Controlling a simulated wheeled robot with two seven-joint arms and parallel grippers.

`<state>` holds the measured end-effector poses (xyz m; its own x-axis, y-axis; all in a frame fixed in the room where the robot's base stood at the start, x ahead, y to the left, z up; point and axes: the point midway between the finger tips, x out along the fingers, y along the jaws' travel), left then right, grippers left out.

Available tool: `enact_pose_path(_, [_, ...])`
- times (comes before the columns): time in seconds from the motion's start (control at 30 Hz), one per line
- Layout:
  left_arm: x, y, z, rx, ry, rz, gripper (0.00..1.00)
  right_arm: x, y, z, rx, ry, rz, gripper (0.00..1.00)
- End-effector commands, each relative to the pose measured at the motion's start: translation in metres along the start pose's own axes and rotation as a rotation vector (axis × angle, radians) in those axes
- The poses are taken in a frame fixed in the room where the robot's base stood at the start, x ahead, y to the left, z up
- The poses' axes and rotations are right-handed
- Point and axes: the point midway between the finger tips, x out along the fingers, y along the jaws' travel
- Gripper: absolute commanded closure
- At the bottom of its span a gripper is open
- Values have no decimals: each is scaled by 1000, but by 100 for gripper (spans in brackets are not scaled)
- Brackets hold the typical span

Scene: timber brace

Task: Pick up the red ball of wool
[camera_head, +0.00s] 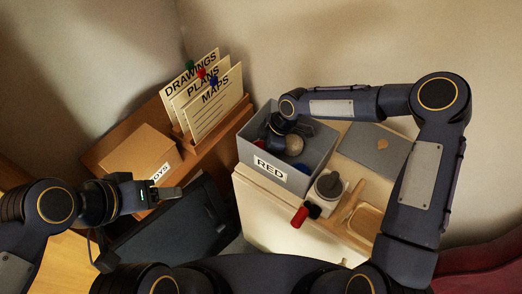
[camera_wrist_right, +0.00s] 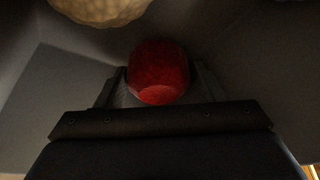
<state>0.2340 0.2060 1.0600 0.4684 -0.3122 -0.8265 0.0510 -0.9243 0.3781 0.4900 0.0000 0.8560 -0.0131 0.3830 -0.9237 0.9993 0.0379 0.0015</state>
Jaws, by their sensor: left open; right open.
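The red ball of wool (camera_wrist_right: 158,72) shows in the right wrist view inside a grey box. It lies between the two fingers of my right gripper (camera_wrist_right: 160,85), which is open around it. I cannot tell whether the fingers touch it. My left gripper (camera_head: 168,194) is open and empty, left of the box near a dark surface.
A beige ball (camera_head: 293,145) lies in the box and shows at the top of the wrist view (camera_wrist_right: 102,8). A blue item (camera_head: 302,168) is also inside. A cardboard box (camera_head: 128,160) and upright labelled folders (camera_head: 212,110) stand at left.

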Motion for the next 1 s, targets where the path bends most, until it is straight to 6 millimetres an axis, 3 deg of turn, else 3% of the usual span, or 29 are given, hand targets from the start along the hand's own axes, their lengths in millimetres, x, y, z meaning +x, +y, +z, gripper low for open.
enact_pose_path(0.1, [0,0,0,0,0,0,38,0,0,0,0,0,0,39])
enact_pose_path(0.33, [0,0,0,0,0,0,38,0,0,0,1,0,-1,66])
enact_pose_path(0.67, [1,0,0,0,0,0,38,-4,0,-2,0,-1,0,66])
enact_pose_path(0.87, [3,-1,2,0,0,0,38,-24,1,-10,0,-1,3,66])
enact_pose_path(1.0, [5,-2,3,0,0,0,38,-48,1,-20,0,0,5,66])
